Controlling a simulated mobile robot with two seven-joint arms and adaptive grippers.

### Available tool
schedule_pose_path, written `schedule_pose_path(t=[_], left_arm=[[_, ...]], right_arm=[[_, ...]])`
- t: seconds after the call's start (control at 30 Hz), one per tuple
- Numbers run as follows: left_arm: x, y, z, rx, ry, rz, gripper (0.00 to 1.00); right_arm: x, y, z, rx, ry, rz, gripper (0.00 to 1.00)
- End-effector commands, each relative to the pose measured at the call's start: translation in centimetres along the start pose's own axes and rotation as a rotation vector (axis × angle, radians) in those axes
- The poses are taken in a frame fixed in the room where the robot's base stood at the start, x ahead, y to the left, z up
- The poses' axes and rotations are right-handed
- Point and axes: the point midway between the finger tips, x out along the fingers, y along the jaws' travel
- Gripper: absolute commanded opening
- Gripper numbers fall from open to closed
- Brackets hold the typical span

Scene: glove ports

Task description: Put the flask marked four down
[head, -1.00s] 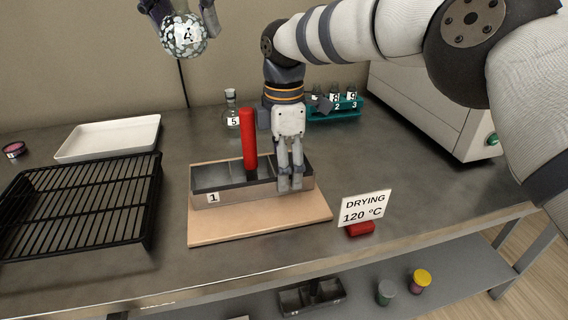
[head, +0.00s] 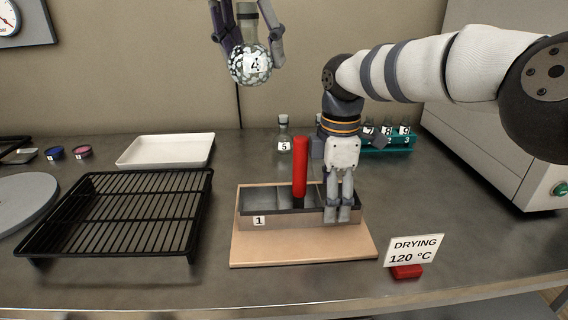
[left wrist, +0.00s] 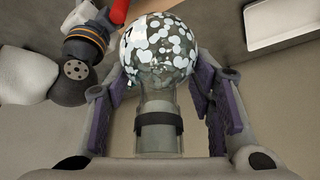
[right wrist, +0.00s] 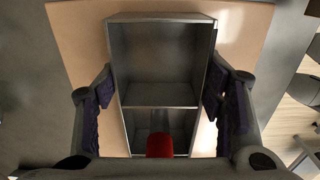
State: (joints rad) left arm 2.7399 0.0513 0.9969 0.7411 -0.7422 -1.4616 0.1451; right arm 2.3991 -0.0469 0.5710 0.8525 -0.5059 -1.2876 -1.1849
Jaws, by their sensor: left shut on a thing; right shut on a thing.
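The flask marked four (head: 244,72) is a round glass flask covered in pale spots, with a dark band on its neck. My left gripper (head: 248,44) is shut on its neck and holds it high in the air, in front of the wall. In the left wrist view the flask's round body (left wrist: 158,52) sticks out beyond the fingers. My right gripper (head: 340,214) is shut across the right end of a metal divided carrier marked 1 (head: 285,223) with a red upright handle (head: 300,168). The carrier sits on a tan board (head: 300,250).
A black wire rack (head: 125,215) stands empty at the left, with a white tray (head: 165,150) behind it. A flask marked 5 (head: 284,140) and a teal rack of flasks (head: 398,146) stand behind the carrier. A "DRYING 120 °C" sign (head: 414,250) stands front right.

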Motion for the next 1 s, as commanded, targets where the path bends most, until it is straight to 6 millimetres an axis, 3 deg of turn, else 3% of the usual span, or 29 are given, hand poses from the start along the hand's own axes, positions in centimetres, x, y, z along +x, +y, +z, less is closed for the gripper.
schedule_pose_path(t=[0.17,0.27,0.37,0.6,0.7,0.87,1.0], left_arm=[[0.0,-1.0,0.2,0.001,0.0,0.002,0.21],[0.2,-3.8,1.0,0.015,-0.002,0.01,0.21],[0.6,-8.0,2.6,0.042,-0.005,0.022,0.21],[3.4,-18.3,10.1,0.148,-0.009,0.068,0.21],[4.8,-20.7,13.1,0.193,-0.011,0.084,0.21],[6.4,-22.2,15.7,0.232,-0.012,0.096,0.21],[9.5,-22.3,17.4,0.235,-0.015,0.099,0.21]], right_arm=[[0.1,0.0,0.0,0.0,0.0,-0.001,0.23],[0.1,0.0,0.0,0.0,0.0,-0.002,0.23],[0.1,0.0,0.0,0.0,0.0,-0.002,0.23],[0.1,0.0,0.0,0.0,0.0,-0.001,0.23],[0.1,0.0,0.0,0.0,0.0,-0.002,0.23],[0.1,0.0,0.0,-0.001,0.0,-0.002,0.23],[0.1,0.0,0.0,0.0,0.0,-0.002,0.23]])
